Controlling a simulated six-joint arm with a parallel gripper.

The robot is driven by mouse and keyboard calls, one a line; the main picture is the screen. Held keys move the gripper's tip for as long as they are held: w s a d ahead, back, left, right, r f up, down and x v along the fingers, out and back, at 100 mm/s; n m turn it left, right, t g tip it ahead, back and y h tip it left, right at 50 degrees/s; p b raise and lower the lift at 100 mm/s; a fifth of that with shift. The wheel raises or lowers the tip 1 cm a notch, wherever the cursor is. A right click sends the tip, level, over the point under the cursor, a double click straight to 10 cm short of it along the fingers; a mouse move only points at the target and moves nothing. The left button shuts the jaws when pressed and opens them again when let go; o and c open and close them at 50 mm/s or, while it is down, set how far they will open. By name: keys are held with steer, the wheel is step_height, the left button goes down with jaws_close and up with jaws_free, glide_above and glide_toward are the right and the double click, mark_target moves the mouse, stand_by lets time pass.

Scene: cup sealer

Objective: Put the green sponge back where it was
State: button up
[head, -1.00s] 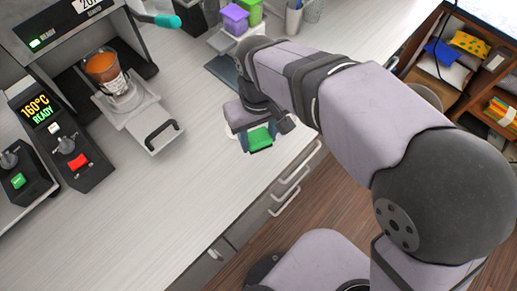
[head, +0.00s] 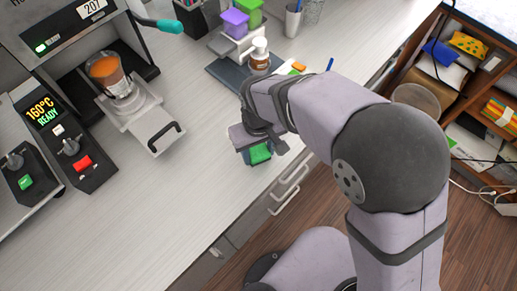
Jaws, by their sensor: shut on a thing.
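The green sponge (head: 260,153) is partly visible in the head view, low at the end of my arm near the counter's front edge. My gripper (head: 254,145) is shut on it. The fingers are mostly hidden by the wrist, so the exact grip does not show. A pale bluish edge shows beside the sponge. I cannot tell what it belongs to, or whether the sponge touches the counter.
The cup sealer stands at left with an orange-filled cup (head: 106,72) in its tray and a control box (head: 58,130) beside it. A dark mat (head: 228,76) with a small bottle (head: 260,55) lies behind my wrist. The counter's middle is clear.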

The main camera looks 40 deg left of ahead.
mark_target(259, 151)
steer(key=shift+f, duration=0.2)
steer(key=o, duration=1.1)
steer(key=shift+r, duration=0.1)
step_height(259, 151, up, 12)
steer(key=shift+r+b, duration=0.15)
steer(key=shift+b, duration=1.1)
